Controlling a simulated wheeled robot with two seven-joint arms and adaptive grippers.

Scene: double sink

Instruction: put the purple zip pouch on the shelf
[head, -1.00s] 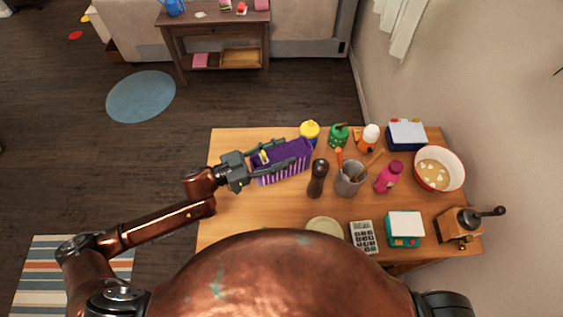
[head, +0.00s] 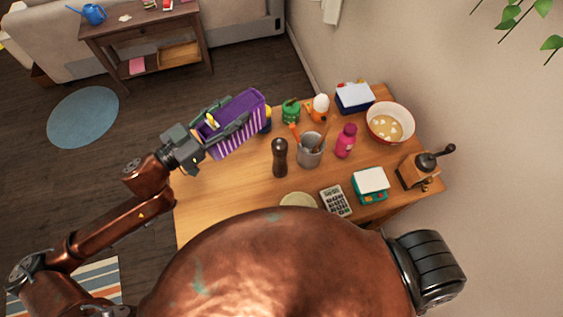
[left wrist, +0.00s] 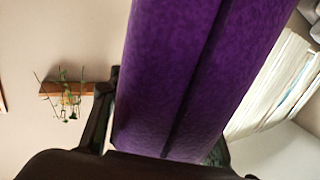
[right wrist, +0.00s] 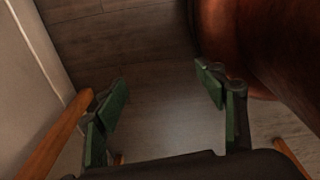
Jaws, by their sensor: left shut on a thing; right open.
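The purple zip pouch (head: 240,118), with white stripes on its side, is in my left gripper (head: 226,120) at the left back of the wooden table. The gripper is shut on it, and the pouch appears raised above the tabletop. In the left wrist view the pouch (left wrist: 190,70) fills the middle and hides much behind it. A small wooden wall shelf (left wrist: 70,88) with a trailing plant shows left of it; I cannot tell if this is the task's shelf. My right gripper (right wrist: 163,88) is open and empty above the dark floor.
The wooden table (head: 205,215) holds a pepper mill (head: 280,158), a utensil cup (head: 310,150), a pink bottle (head: 345,141), a bowl (head: 390,122) and a coffee grinder (head: 421,170). Its left part is bare. A console table (head: 150,35) stands far back. Leaves hang at upper right.

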